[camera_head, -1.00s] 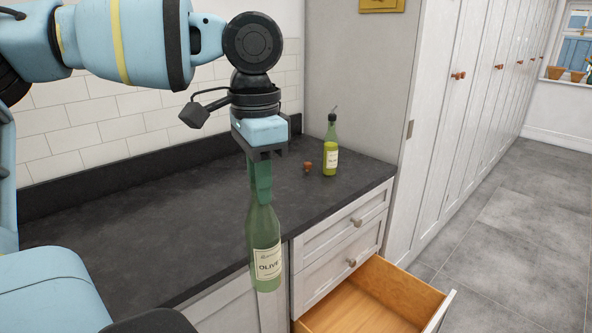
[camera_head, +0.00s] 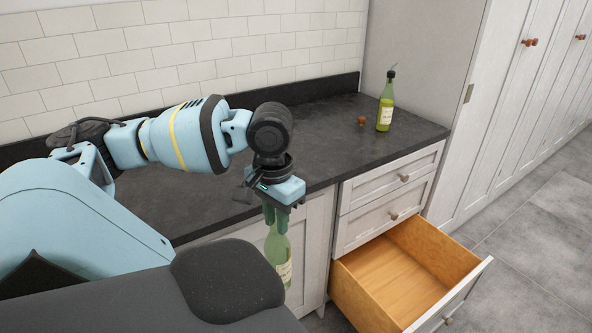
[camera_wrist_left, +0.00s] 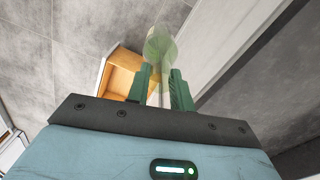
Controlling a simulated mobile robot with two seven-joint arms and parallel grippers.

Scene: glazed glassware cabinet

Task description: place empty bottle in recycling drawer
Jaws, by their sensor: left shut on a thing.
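My left gripper (camera_head: 277,212) is shut on the neck of a green glass bottle (camera_head: 278,258) with a cream label. The bottle hangs upright below the gripper, in front of the cabinet and left of the open drawer. In the left wrist view the bottle (camera_wrist_left: 160,45) shows between the fingers (camera_wrist_left: 160,88). The bottom drawer (camera_head: 405,275) is pulled out, and its wooden inside looks empty. It also shows in the left wrist view (camera_wrist_left: 122,72). My right gripper is not in view.
A second bottle (camera_head: 385,105), with a pourer and yellow-green contents, stands at the back of the dark worktop (camera_head: 330,125). A small brown stopper (camera_head: 361,121) lies beside it. Two shut drawers (camera_head: 390,190) are above the open one. Clear floor (camera_head: 530,240) lies to the right.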

